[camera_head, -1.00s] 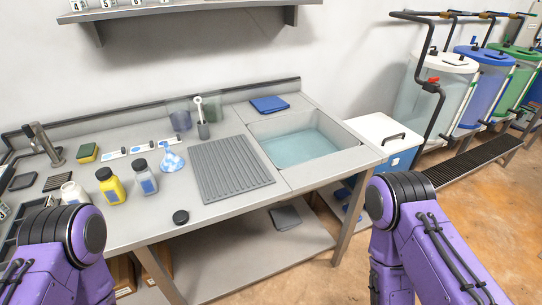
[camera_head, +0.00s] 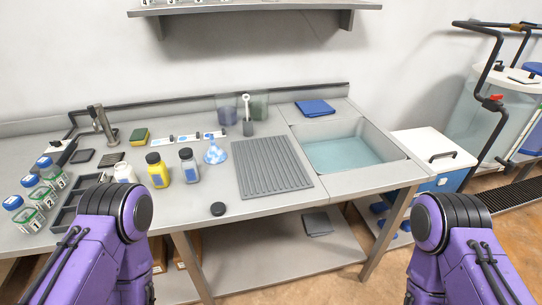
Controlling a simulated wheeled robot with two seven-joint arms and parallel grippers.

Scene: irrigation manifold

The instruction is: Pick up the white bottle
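The white bottle (camera_head: 124,173) stands on the bench at the left, beside a yellow bottle (camera_head: 157,170). My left arm's purple and black joint is just in front of it and hides its lower part. A grey bottle with a dark cap (camera_head: 189,166) stands to the right of the yellow one. Neither gripper shows in the head view. Only the upper parts of my two arms show, at the lower left and lower right.
Several blue-capped jars (camera_head: 30,186) and a dark tray (camera_head: 75,207) are at the left. A black cap (camera_head: 218,209) lies near the front edge. A blue-white funnel (camera_head: 214,152), ribbed grey mat (camera_head: 268,168) and sink (camera_head: 350,152) lie to the right.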

